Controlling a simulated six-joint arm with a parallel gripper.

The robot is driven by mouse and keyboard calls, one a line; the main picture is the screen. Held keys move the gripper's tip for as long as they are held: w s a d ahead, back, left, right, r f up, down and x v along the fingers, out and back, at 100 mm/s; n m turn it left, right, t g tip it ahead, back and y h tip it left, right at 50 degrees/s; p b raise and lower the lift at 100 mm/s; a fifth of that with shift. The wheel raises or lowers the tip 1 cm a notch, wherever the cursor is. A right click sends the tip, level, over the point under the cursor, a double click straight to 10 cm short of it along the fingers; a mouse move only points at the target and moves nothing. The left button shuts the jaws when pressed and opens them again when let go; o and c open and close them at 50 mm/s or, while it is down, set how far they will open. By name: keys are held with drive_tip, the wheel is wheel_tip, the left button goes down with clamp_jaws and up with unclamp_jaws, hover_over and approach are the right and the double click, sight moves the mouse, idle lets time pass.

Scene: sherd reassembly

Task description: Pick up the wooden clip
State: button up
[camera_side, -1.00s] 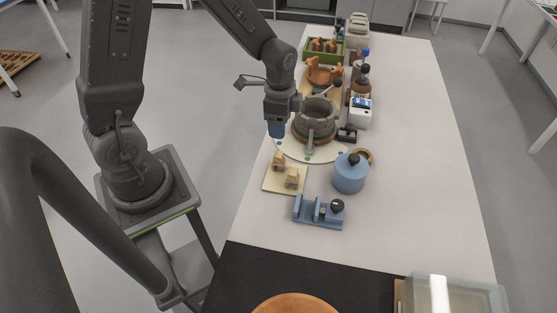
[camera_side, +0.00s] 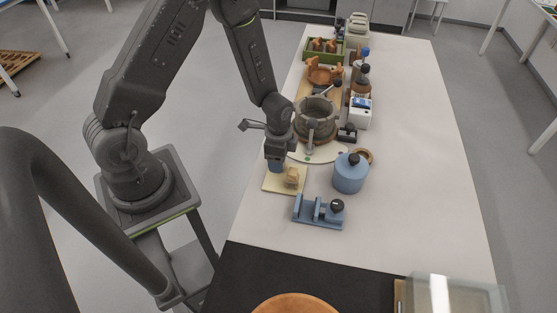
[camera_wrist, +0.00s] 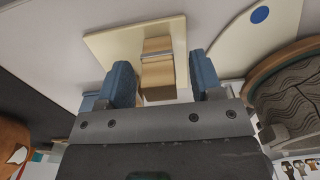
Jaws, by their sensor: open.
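A wooden clip (camera_wrist: 158,78) stands on a cream board (camera_wrist: 105,42) in the wrist view. My gripper (camera_wrist: 161,64) is open, with its blue fingers on either side of this clip and narrow gaps showing. In the side view my gripper (camera_side: 275,166) is low over the back left of the board (camera_side: 271,186) and hides what is under it. Another wooden clip (camera_side: 291,176) stands on the board just right of my fingers there.
A grey patterned pot (camera_side: 316,122) on a round white base (camera_side: 325,153) stands close behind my gripper. A blue lidded jar (camera_side: 350,174) is to the right, and a blue fixture (camera_side: 310,212) is in front. The table's right side is clear.

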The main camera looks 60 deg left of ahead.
drive_tip(key=shift+f, duration=0.35)
drive_tip(key=c, duration=0.7)
drive_tip(key=shift+c, duration=0.2)
drive_tip(key=shift+r, duration=0.1)
